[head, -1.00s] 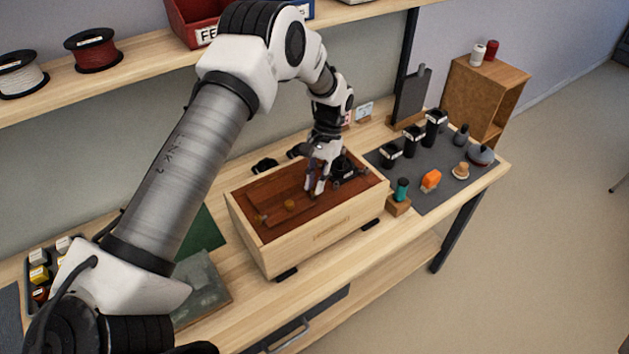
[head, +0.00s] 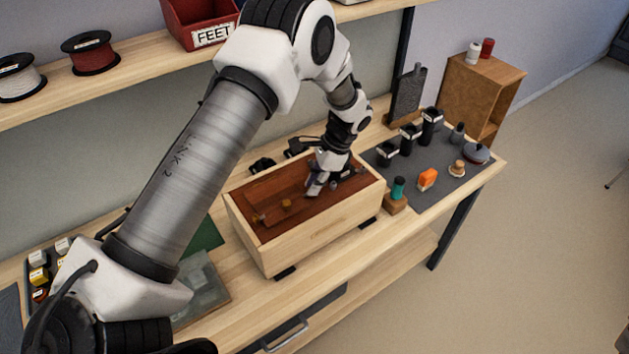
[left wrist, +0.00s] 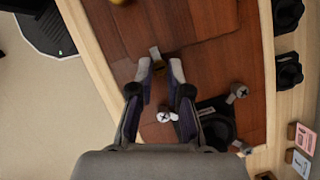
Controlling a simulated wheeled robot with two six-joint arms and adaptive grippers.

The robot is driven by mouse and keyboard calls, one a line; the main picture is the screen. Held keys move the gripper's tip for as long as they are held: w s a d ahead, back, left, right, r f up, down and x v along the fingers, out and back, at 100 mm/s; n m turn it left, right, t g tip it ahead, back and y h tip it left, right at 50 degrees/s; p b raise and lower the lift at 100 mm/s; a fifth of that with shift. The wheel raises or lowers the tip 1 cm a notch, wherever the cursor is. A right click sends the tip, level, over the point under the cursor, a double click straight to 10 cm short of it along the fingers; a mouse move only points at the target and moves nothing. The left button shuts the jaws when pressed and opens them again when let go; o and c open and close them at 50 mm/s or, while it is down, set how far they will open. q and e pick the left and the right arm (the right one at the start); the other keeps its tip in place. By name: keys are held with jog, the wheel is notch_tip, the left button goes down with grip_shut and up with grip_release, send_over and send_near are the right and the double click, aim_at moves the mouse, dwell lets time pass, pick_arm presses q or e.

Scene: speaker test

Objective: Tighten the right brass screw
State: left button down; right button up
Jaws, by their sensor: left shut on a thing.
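The wooden speaker box (head: 322,228) lies on the workbench with its reddish-brown panel (head: 268,205) facing up. My left gripper (head: 314,189) is down at the panel, tilted. My right gripper is out of view.
A black speaker driver (left wrist: 217,125) with silver cross-head screws (left wrist: 237,91) sits beside the gripper. A teal-topped piece (head: 398,188) stands near the box.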

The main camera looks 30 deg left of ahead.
pick_arm(q)
jog(key=shift+w+r+m, duration=0.1)
jog(key=shift+r+m, duration=0.05)
jog(key=shift+m, duration=0.15)
jog(key=c, duration=1.3)
grip_release()
jog(key=shift+o, duration=0.8)
jog(key=v, duration=1.1)
jog(key=shift+r, duration=0.45)
jog(key=shift+d, duration=0.1)
